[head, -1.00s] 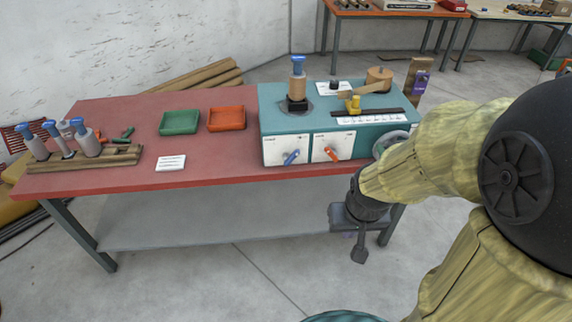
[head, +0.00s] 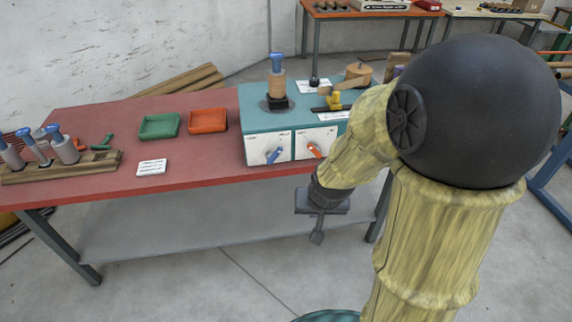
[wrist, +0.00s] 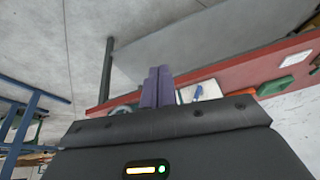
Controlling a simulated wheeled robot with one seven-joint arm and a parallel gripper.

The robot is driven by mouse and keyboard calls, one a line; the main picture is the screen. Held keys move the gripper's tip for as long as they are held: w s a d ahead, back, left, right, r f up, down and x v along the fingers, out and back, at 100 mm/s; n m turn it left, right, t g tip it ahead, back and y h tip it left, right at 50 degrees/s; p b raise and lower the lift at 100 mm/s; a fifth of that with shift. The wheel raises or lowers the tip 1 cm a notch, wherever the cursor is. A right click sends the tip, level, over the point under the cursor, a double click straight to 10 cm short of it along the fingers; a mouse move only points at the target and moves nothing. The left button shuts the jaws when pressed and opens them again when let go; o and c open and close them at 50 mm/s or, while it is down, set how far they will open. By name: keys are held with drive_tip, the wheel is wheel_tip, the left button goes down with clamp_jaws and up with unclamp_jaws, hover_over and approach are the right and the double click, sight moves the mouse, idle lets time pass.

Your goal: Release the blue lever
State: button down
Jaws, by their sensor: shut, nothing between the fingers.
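The blue lever (head: 274,155) sits tilted on the left white front panel of the teal winder box (head: 248,122). It also shows in the wrist view (wrist: 197,93), just right of my fingertips. My gripper (head: 316,238) hangs in front of the bench, below and to the right of the blue lever, and apart from it. In the wrist view its two purple fingers (wrist: 158,88) are together with nothing between them. An orange lever (head: 315,150) is on the right panel, partly beside my arm. My arm hides the box's right end.
The red bench top (head: 120,115) holds a green tray (head: 160,126), an orange tray (head: 207,121), a white card (head: 152,167) and a wooden rack (head: 60,169) with blue-topped tools. A spool stands on the box. The floor before the bench is clear.

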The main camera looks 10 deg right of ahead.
sight(275, 156)
drive_tip(key=w+f+m+t+y+b, duration=0.4)
drive_tip(key=w+f+m+t+b, duration=0.5)
drive_tip(key=w+f+m+b, duration=0.8)
drive_tip(key=w+d+f+m+t+b, duration=0.1)
drive_tip(key=w+d+m+t, duration=0.2)
drive_tip(key=w, duration=0.4)
drive_tip(key=d+t, duration=0.1)
drive_tip(key=t, duration=0.1)
drive_tip(key=shift+w+d+m+t, duration=0.3)
drive_tip(key=shift+w+d+t, duration=0.1)
drive_tip(key=w+a+r, duration=0.3)
drive_tip(key=w+a, duration=0.2)
drive_tip(key=w, duration=0.4)
drive_tip(key=shift+w+a+r, duration=0.15)
drive_tip(key=shift+w+r, duration=0.15)
drive_tip(key=shift+w, duration=0.05)
